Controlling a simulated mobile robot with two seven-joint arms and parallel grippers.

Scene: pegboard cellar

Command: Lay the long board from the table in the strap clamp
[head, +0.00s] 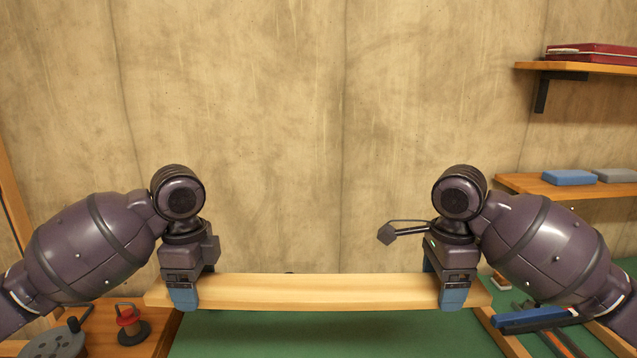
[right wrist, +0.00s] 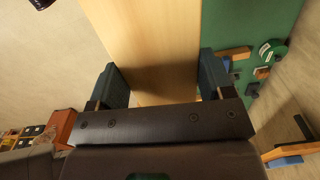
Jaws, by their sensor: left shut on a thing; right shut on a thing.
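The long board (head: 315,292) is pale wood and spans level between my two grippers in the head view. It is held above a green surface. My left gripper (head: 183,296) is shut on the board near its left end. My right gripper (head: 453,296) is shut on it near its right end. In the right wrist view the board (right wrist: 150,45) runs between the two blue-grey fingers of my right gripper (right wrist: 165,85). I cannot make out the strap clamp for certain in these views.
The green surface (head: 330,335) below the board looks clear in the middle. A red spool (head: 130,322) stands on wood at the lower left. A blue tool (head: 530,320) lies at the lower right. Shelves hold a blue box (head: 570,177) and a red case (head: 595,54).

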